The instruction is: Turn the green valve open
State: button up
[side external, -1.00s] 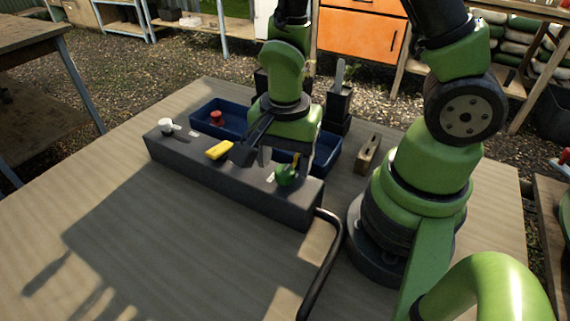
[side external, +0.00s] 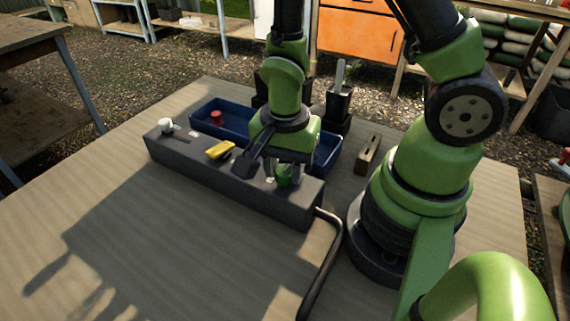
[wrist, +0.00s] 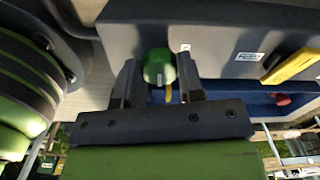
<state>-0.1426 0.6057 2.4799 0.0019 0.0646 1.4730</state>
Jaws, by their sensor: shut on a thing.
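The green valve (side external: 284,176) sits on top of the right end of a long dark grey box (side external: 220,178). In the wrist view the green valve (wrist: 158,66) shows between two dark fingers, one on each side. My gripper (side external: 282,172) points down over the box and is shut on the valve. A small white label lies beside the valve. How far the valve is turned is hard to tell.
A yellow handle (side external: 220,149) and a white knob (side external: 166,126) stand further left on the box. Behind it is a blue tray (side external: 239,118) with a red knob (side external: 216,118). A wooden block (side external: 368,154) stands right. The table's front left is clear.

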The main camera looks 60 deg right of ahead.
jog(key=shift+n, duration=0.3)
jog(key=n, duration=0.3)
jog(key=shift+n, duration=0.4)
jog(key=n, duration=0.9)
jog(key=shift+w, duration=0.1)
jog(key=n, duration=0.4)
jog(key=shift+n, duration=0.3)
jog(key=o, duration=0.9)
jog(key=shift+r, duration=0.1)
